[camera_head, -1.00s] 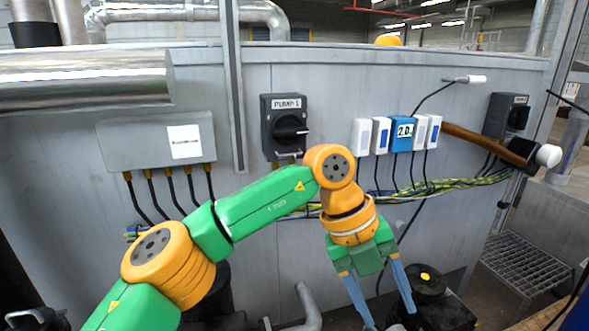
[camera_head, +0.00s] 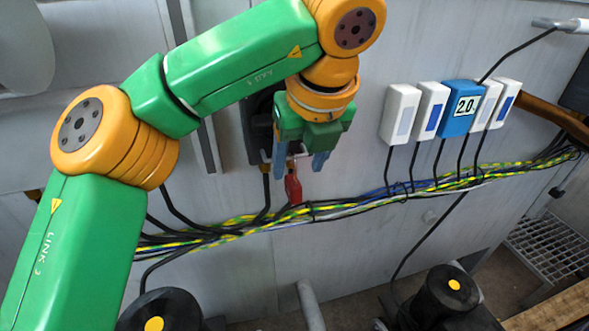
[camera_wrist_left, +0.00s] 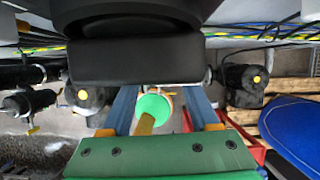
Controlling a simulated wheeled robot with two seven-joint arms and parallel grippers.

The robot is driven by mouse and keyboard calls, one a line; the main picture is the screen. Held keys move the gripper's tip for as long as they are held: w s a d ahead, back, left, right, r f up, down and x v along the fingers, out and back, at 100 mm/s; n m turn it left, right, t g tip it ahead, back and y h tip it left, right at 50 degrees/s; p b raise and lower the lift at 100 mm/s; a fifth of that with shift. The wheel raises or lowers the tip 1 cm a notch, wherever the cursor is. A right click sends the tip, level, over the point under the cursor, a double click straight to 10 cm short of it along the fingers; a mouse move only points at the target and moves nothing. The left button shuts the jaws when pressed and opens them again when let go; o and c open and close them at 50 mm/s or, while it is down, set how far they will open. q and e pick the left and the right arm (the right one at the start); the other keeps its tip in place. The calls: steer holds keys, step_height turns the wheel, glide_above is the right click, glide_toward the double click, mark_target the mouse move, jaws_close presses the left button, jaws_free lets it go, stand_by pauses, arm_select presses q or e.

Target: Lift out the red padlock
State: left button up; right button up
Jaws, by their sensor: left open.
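The red padlock (camera_head: 293,187) hangs below the dark switch box (camera_head: 258,130) on the grey wall, just above the cable bundle. My left gripper (camera_head: 298,170) is open in front of the box's lower edge. Its two blue fingers point down, one on each side of the padlock's upper part in the picture; I cannot tell how near they are in depth. My arm and gripper hide much of the box. In the left wrist view the open fingers (camera_wrist_left: 158,92) stand apart below a dark block, and I cannot make out the padlock there. My right gripper is not in view.
Yellow-green and black cables (camera_head: 370,200) run along the wall under the padlock. White modules (camera_head: 401,113) and a blue module reading 2.0 (camera_head: 458,110) are mounted to the right. Black units with yellow dots (camera_head: 445,295) stand below. The lower wall is mostly bare.

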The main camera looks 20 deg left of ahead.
mark_target(296, 183)
arm_select(q)
steer(key=f, duration=0.4)
steer(key=shift+s+a+f+p, duration=0.1)
steer(key=shift+a+f+p, duration=0.15)
steer(key=shift+f+p, duration=0.1)
steer(key=shift+w+a+f, duration=0.15)
steer(key=shift+w+f, duration=0.05)
steer(key=shift+w, duration=0.3)
steer(key=shift+s+r, duration=0.15)
steer(key=shift+s, duration=0.15)
jaws_close()
steer(key=shift+w, duration=0.2)
